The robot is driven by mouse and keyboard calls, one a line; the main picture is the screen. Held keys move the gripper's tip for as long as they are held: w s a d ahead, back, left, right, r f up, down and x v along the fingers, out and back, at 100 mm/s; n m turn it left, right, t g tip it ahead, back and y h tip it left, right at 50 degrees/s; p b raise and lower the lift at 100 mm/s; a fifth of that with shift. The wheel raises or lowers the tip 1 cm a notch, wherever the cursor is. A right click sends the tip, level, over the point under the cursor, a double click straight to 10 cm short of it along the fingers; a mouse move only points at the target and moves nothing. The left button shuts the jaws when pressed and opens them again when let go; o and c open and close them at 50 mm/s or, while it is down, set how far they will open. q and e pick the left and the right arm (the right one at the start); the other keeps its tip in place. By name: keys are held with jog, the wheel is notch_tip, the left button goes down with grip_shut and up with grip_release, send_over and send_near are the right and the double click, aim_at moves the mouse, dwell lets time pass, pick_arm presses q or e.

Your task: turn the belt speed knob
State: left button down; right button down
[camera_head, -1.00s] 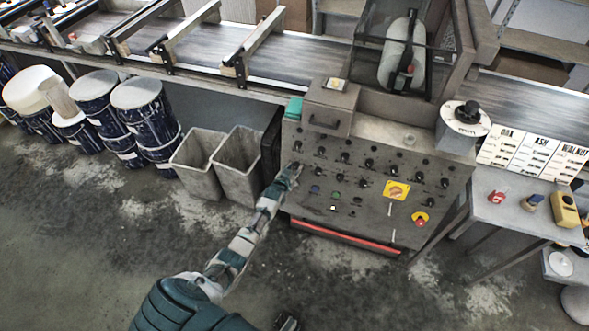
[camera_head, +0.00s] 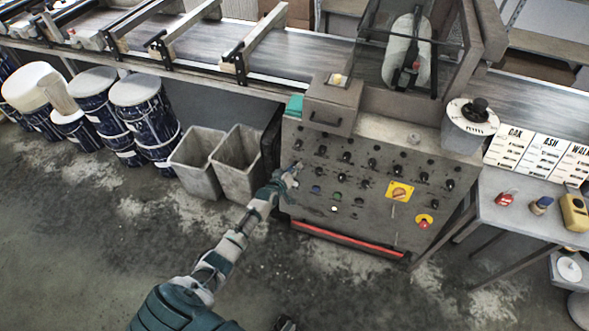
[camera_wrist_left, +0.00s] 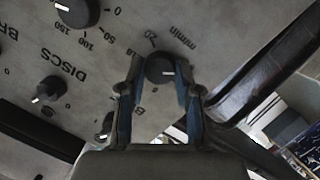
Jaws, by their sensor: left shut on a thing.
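The grey control panel (camera_head: 372,205) carries rows of small black knobs. My left gripper (camera_head: 293,170) is at the panel's left edge, at the lower left knob. In the left wrist view a round black knob (camera_wrist_left: 160,68) with a white pointer line sits between the two fingertips of my left gripper (camera_wrist_left: 157,88), which is shut on it. The marks "m/min" and "20" are printed beside this knob, and a label starting with "B" is partly hidden by a finger. In the head view the gripper covers the knob. My right gripper does not show.
Other knobs are close by, including one next to the "DISCS" label (camera_wrist_left: 48,90). A yellow switch plate (camera_head: 399,191) and a red stop button (camera_head: 424,222) are further right. Two grey bins (camera_head: 238,165) stand left of the panel. A side table (camera_head: 520,215) is at right.

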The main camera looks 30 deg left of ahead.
pick_arm(q)
jog(key=shift+s+d+f, duration=0.15)
jog(key=shift+s+f, duration=0.1)
jog(key=shift+f, duration=0.3)
jog(key=c, duration=0.8)
grip_release()
jog(key=shift+w+r, duration=0.15)
jog(key=shift+w, duration=0.05)
jog(key=shift+r, duration=0.1)
jog(key=a+v, duration=0.1)
jog(key=v, duration=1.1)
jog(key=shift+d, duration=0.35)
